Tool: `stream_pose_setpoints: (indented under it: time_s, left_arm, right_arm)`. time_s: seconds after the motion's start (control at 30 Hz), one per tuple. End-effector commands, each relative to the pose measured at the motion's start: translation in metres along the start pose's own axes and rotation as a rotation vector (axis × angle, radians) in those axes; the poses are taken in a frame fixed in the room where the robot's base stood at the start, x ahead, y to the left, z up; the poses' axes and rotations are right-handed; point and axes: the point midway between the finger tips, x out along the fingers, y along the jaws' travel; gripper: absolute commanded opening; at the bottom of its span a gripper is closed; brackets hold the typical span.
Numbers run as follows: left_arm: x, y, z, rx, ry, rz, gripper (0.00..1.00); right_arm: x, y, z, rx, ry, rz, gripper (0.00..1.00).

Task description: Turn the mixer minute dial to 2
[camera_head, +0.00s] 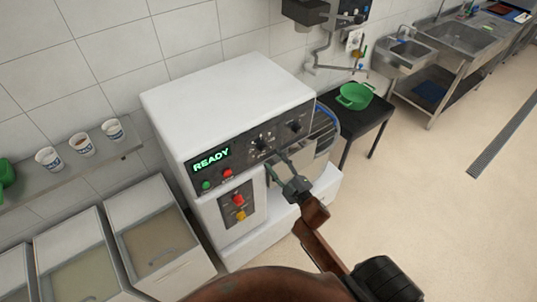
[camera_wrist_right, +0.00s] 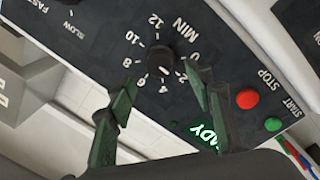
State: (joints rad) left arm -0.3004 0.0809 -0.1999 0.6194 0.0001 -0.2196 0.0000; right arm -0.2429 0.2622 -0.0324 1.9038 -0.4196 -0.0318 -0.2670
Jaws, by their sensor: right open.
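The mixer (camera_head: 228,105) is a white box with a black control panel and a green READY display (camera_head: 211,160). Its minute dial (camera_head: 262,145) is a black knob right of the display. In the right wrist view the minute dial (camera_wrist_right: 161,62) appears upside down, ringed by white numbers and MIN. My right gripper (camera_head: 273,162) is open in front of the panel. Its fingers (camera_wrist_right: 160,80) show either side of the dial, apparently not gripping it. My left gripper is out of view.
A red STOP button (camera_wrist_right: 247,98) and green START button (camera_wrist_right: 273,124) are near the right finger. A second knob (camera_head: 295,126) marked SLOW and FAST sits farther right on the panel. Flour bins (camera_head: 160,240) stand left, and a black table with a green colander (camera_head: 355,96) stands right.

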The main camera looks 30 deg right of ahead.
Motion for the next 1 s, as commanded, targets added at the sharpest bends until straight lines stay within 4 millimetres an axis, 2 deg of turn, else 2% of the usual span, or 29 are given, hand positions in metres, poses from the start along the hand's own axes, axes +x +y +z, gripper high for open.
stream_pose_setpoints:
  time_s: [0.1, 0.33, 0.5, 1.0]
  left_arm:
    - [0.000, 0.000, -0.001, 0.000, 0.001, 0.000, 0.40]
    - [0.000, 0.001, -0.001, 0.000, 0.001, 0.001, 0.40]
    - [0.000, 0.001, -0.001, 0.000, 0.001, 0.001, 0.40]
    - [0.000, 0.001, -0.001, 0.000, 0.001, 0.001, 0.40]
  right_arm:
    - [-0.026, 0.000, 0.001, 0.001, -0.001, -0.001, 0.47]
    - [-0.055, 0.000, 0.000, 0.000, 0.001, 0.000, 0.47]
    - [-0.061, 0.000, -0.001, 0.000, 0.001, 0.001, 0.47]
    - [-0.061, -0.001, 0.000, 0.001, 0.000, 0.000, 0.47]
